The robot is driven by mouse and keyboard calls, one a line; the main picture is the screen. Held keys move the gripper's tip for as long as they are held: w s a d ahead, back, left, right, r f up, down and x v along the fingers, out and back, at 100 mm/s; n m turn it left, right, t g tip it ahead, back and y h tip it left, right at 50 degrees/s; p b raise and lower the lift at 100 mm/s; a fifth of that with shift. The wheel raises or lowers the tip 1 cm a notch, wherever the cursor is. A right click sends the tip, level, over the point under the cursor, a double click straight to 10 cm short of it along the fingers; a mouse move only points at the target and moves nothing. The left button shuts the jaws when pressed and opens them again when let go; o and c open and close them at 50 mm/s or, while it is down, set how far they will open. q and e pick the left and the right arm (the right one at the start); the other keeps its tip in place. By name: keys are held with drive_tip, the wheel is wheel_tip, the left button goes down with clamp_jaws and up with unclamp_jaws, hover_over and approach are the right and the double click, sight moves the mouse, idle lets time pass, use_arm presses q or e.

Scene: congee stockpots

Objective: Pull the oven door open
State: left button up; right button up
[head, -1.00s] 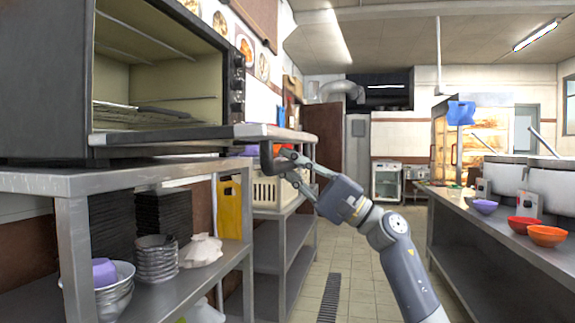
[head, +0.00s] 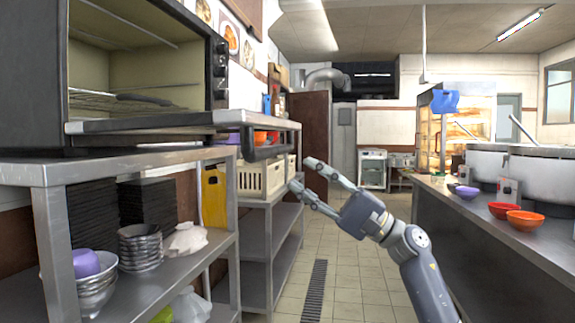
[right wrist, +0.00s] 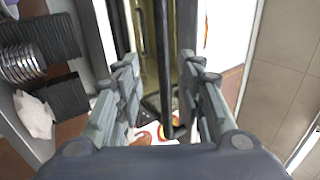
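The dark oven (head: 150,70) stands on a steel shelf unit at the left, with its cavity and wire rack showing. The oven door (head: 150,125) is folded down and lies about level, its outer end toward the right. Its dark handle (head: 268,152) hangs below that end. My right gripper (head: 302,174) is open and empty, just right of the handle and apart from it. In the right wrist view the dark bar of the handle (right wrist: 165,60) runs lengthwise between the spread fingers, beyond them. My left gripper is not in view.
The steel shelf (head: 160,285) under the oven holds bowls and dark stacks. A cream crate (head: 262,178) sits on a unit behind. At right, a counter (head: 450,215) carries pots and coloured bowls. The tiled aisle (head: 345,260) between is clear.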

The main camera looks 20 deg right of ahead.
drive_tip(key=shift+v, duration=1.65)
